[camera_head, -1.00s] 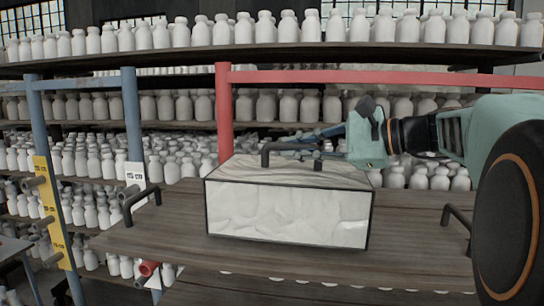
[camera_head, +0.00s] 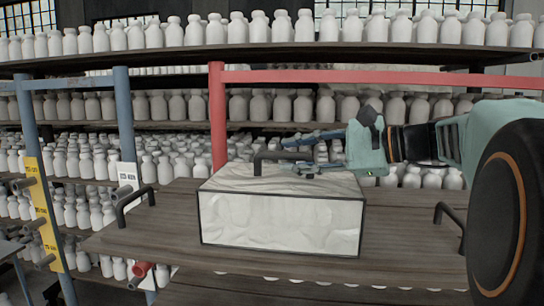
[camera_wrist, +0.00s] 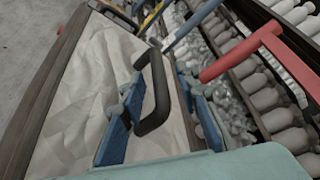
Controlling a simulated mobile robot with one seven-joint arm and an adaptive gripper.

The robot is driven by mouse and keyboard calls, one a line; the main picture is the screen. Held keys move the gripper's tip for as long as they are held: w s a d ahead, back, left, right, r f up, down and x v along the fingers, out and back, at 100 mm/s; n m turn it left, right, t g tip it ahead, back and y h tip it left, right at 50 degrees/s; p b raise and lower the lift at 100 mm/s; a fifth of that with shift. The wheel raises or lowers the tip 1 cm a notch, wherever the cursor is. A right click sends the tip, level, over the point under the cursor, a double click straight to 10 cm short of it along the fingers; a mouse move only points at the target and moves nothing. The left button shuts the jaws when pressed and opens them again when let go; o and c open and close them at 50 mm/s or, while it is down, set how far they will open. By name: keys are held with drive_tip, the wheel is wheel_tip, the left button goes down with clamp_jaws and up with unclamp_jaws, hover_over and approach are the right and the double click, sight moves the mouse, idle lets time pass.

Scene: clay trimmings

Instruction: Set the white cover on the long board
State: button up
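The white cover (camera_head: 282,222) is a box with pale, creased sides, dark edges and a black handle (camera_head: 258,163) on top. It rests level on the long board (camera_head: 410,252), between the board's two black end handles. My gripper (camera_head: 297,154) is at the cover's handle, reaching in from the right, with its fingers spread apart. In the wrist view, the black handle (camera_wrist: 158,95) lies between the two blue fingers with gaps beside it. The cover's top (camera_wrist: 85,100) shows below them. The cover's back side is hidden.
Shelves crowded with white bottles (camera_head: 280,108) stand behind the board. A red post (camera_head: 217,120) and crossbar rise just behind the cover. A blue post (camera_head: 126,120) stands at the left. Bare board lies on both sides of the cover.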

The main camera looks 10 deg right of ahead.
wheel_tip(320, 180, up, 2)
hover_over(344, 186)
drive_tip(key=shift+s+r, duration=0.1)
drive_tip(key=shift+s, duration=0.05)
idle(0.4)
